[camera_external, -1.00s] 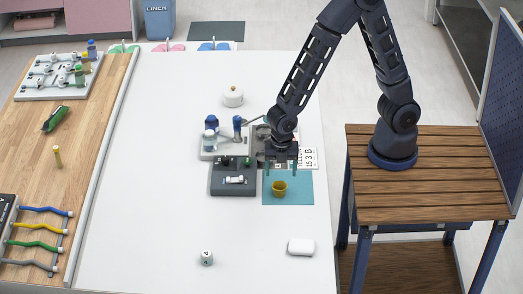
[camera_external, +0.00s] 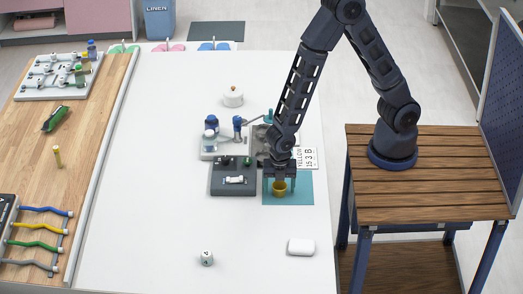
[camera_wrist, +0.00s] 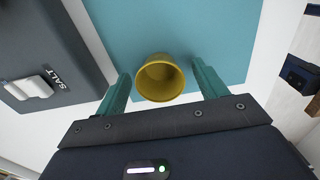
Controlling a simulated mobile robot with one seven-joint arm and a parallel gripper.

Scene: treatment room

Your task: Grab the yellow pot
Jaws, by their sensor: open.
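The yellow pot (camera_external: 280,188) stands upright on a teal mat (camera_external: 303,190) on the white table. In the wrist view the yellow pot (camera_wrist: 160,78) shows its round open mouth, and it looks empty. My gripper (camera_external: 279,191) is at the pot, with one finger on either side of it. In the wrist view my gripper (camera_wrist: 160,88) has its two teal fingers spread apart, with the pot between their tips. A gap shows on both sides, so the jaws do not grip it. My gripper hides part of the pot in the external view.
A white card with printed text (camera_external: 309,158) lies behind the mat. The table's left half is clear.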

